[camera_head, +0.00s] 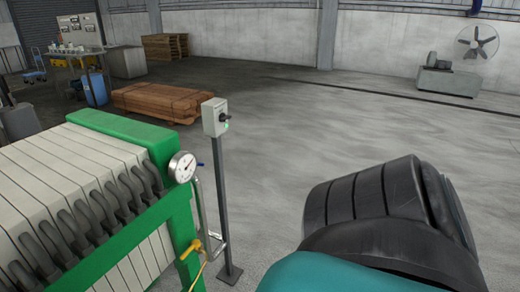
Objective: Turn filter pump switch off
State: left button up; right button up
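The filter pump switch is a light grey box (214,117) on top of a thin grey post (226,200). A black rotary knob (224,118) sticks out of its right-hand face, with a small green spot below it. The box stands upright just behind the right end of the filter press. My own arm, black and teal, fills the lower right of the view, to the right of the post and apart from it. Neither gripper shows in the view.
The filter press, with a green frame (180,215) and white plates (60,175), takes up the lower left. A pressure gauge (182,167) and a yellow valve (192,248) sit at its end. Stacked timber (160,102) lies behind. Floor right of the post is clear.

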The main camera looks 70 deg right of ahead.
aim_at(223, 118)
jog(key=z, duration=1.8)
